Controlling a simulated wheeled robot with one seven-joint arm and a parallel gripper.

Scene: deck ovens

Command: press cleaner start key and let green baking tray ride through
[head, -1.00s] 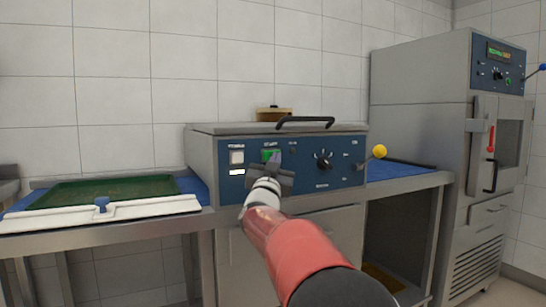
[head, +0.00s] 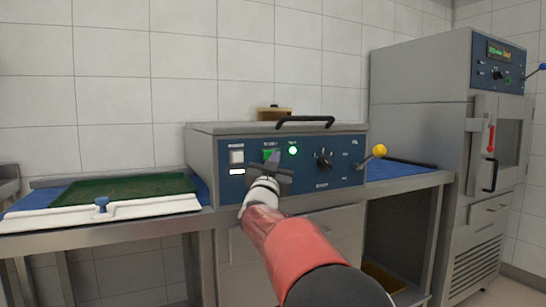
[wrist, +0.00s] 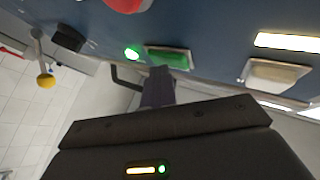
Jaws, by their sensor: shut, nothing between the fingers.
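The green baking tray (head: 125,188) lies flat on the blue belt (head: 22,203) at the left, its right end close to the cleaner's left side. The cleaner (head: 275,132) is a grey box with a blue front panel. Its green start key (head: 268,155) is partly hidden by my gripper (head: 272,160); the key shows more fully in the wrist view (wrist: 168,58). A round green lamp (head: 293,150) beside it is lit. My gripper is shut and empty, its tips right at the key; I cannot tell whether they touch it.
A white key (head: 236,157) and a black knob (head: 324,159) flank the green key. A yellow-balled lever (head: 379,151) sticks out at the panel's right. The right belt (head: 392,169) looks clear. A tall oven (head: 420,120) stands right.

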